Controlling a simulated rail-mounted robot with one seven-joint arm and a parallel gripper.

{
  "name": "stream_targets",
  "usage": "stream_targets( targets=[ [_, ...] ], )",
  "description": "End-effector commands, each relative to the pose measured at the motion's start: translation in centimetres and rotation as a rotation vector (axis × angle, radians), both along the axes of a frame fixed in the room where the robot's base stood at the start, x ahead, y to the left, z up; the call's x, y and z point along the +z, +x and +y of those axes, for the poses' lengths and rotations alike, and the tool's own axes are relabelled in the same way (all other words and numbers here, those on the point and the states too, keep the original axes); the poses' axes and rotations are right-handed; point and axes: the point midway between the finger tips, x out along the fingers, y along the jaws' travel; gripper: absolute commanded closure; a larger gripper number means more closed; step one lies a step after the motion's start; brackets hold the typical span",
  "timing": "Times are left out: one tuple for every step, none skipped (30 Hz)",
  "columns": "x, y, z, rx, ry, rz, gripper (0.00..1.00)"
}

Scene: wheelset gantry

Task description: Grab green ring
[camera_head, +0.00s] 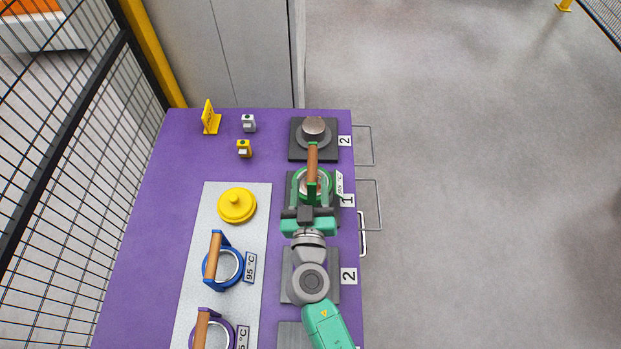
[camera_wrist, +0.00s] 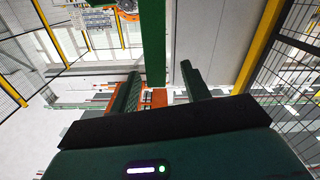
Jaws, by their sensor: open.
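The green ring (camera_head: 297,183) with a brown handle (camera_head: 312,160) sits on the dark plate marked 1 near the table's right edge. My gripper (camera_head: 308,207) is at the near side of the ring, close to the handle's near end. Its jaws are open. In the wrist view, a dark green bar (camera_wrist: 153,45), apparently part of the ring, shows between the two fingers (camera_wrist: 160,88). I cannot tell whether the fingers touch it. My gripper and wrist hide the ring's near side.
A blue ring (camera_head: 208,264) and a purple ring (camera_head: 229,328) stand on a pale mat (camera_head: 197,220) with a yellow lid (camera_head: 236,205). A grey-knobbed piece (camera_head: 313,128) stands beyond the green ring. A yellow sign (camera_head: 210,118) is at the back. Mesh fence (camera_head: 60,130) runs left.

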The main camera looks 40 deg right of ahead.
Motion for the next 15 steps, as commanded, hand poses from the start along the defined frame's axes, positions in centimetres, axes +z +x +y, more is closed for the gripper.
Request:
stream_targets(
  targets=[
    [0.1, 0.2, -0.3, -0.001, 0.0, 0.0, 0.53],
    [0.0, 0.3, -0.3, 0.0, 0.0, 0.0, 0.53],
    [0.0, 0.3, -0.5, -0.001, 0.0, 0.0, 0.53],
    [0.0, 0.5, -0.7, -0.001, 0.0, 0.0, 0.53],
    [0.1, 0.7, -1.2, -0.002, -0.001, -0.001, 0.53],
    [0.0, 1.1, -1.8, -0.003, 0.0, 0.0, 0.53],
    [0.0, 1.5, -2.3, -0.003, -0.001, -0.001, 0.53],
    [-0.1, 1.8, -2.8, -0.002, 0.0, 0.0, 0.53],
    [-0.1, 2.2, -3.4, -0.002, 0.0, -0.002, 0.53],
    [-0.2, 2.6, -3.7, -0.002, -0.001, -0.001, 0.53],
    [-0.2, 2.8, -3.9, -0.001, -0.001, -0.001, 0.53],
    [-0.2, 3.1, -4.2, -0.001, -0.001, -0.001, 0.53],
    [-0.2, 3.3, -4.3, 0.0, 0.0, 0.0, 0.53],
    [-0.3, 3.4, -4.4, 0.001, 0.0, 0.0, 0.53],
    [-0.3, 3.4, -4.4, 0.001, 0.002, 0.0, 0.53]
  ],
)
